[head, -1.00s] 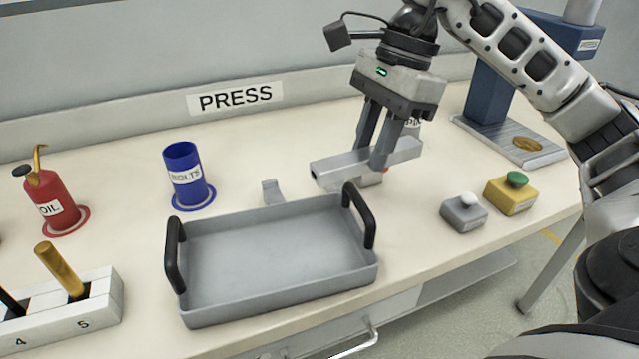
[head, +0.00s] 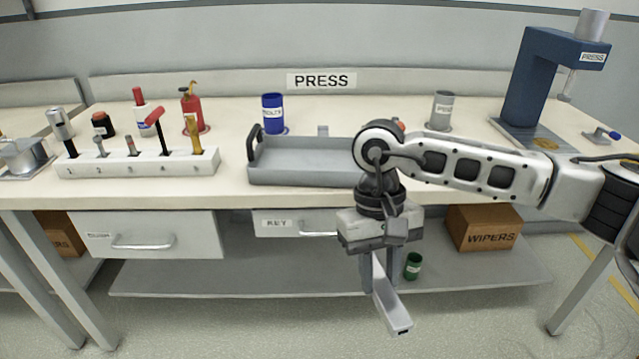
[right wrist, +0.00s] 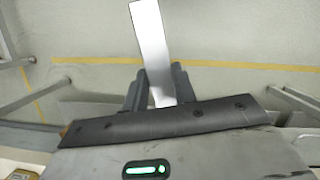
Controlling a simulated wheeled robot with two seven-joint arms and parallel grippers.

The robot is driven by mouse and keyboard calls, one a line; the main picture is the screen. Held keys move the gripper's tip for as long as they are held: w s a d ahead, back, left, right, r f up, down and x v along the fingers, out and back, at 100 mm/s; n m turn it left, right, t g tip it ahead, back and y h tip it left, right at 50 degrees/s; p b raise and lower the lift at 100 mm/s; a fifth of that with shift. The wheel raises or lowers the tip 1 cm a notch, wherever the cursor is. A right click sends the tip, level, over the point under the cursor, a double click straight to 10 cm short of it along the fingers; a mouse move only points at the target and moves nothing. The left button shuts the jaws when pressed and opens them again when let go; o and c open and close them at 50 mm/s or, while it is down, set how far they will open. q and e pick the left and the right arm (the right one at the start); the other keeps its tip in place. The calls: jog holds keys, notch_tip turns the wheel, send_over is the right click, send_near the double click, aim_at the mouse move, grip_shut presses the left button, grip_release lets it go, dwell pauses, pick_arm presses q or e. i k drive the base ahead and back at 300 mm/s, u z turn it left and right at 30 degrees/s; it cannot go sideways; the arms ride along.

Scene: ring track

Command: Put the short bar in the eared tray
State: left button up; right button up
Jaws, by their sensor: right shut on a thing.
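The eared tray (head: 300,174) is a shallow grey tray on the bench top, near its front edge. Its left black handle (head: 253,148) shows; my right arm hides its right end. My right gripper (head: 381,284) is shut on a grey bar (head: 393,310), the only bar in sight. It holds the bar in front of the bench, below the bench top and outside the tray, with the free end tilted down. In the right wrist view the bar (right wrist: 151,45) sticks out from between the fingers (right wrist: 158,88). My left gripper is not in view.
A blue bolts cup (head: 272,114) and a small grey piece (head: 322,130) stand behind the tray. A numbered tool rack (head: 135,164) is left of it. The blue press (head: 530,75) stands at right. A wipers box (head: 483,228) and green cup (head: 413,266) are below.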

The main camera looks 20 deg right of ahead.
aim_at(312, 166)
jog(key=k, duration=1.05)
jog(key=z, duration=0.5)
jog(key=i, duration=1.45)
jog(key=u, duration=1)
